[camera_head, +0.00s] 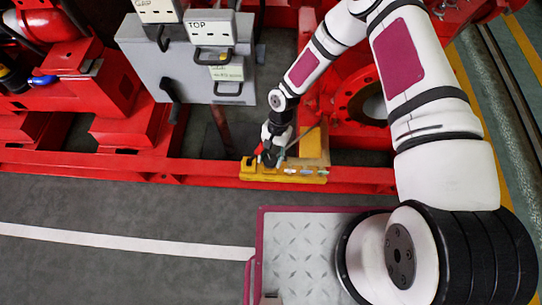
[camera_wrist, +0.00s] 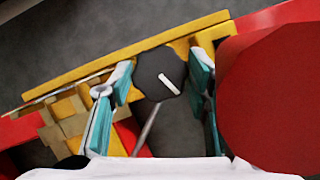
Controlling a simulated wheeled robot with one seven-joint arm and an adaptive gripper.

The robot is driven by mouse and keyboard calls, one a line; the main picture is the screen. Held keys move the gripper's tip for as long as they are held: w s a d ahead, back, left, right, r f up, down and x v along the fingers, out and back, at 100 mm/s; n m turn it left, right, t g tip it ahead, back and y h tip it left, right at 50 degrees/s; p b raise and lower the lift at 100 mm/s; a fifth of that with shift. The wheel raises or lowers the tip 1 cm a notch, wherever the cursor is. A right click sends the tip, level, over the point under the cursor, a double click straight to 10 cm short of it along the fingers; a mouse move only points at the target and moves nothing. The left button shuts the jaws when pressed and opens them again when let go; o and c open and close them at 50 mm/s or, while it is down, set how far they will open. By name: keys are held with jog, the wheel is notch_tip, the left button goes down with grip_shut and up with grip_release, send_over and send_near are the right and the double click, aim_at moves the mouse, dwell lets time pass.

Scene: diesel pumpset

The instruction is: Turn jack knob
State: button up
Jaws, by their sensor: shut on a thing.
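The jack knob (camera_wrist: 157,74) is a dark, lobed disc with a white mark on its face. It shows in the wrist view on the yellow jack body (camera_wrist: 62,85). My gripper (camera_wrist: 160,85) has its teal-padded fingers on both sides of the knob, shut on it. In the head view my gripper (camera_head: 270,152) reaches down to the yellow jack (camera_head: 283,174), which lies along the red frame. The knob is hidden behind my gripper there. A thin grey rod (camera_wrist: 147,128) runs below the knob in the wrist view.
A large red round part (camera_wrist: 271,95) is close to the right finger in the wrist view. Grey boxes with labels (camera_head: 212,27) stand behind the red base rail (camera_head: 120,168). Dark floor (camera_head: 120,210) in front of the rail is clear.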

jog(key=o, duration=1.1)
jog(key=shift+o, duration=0.2)
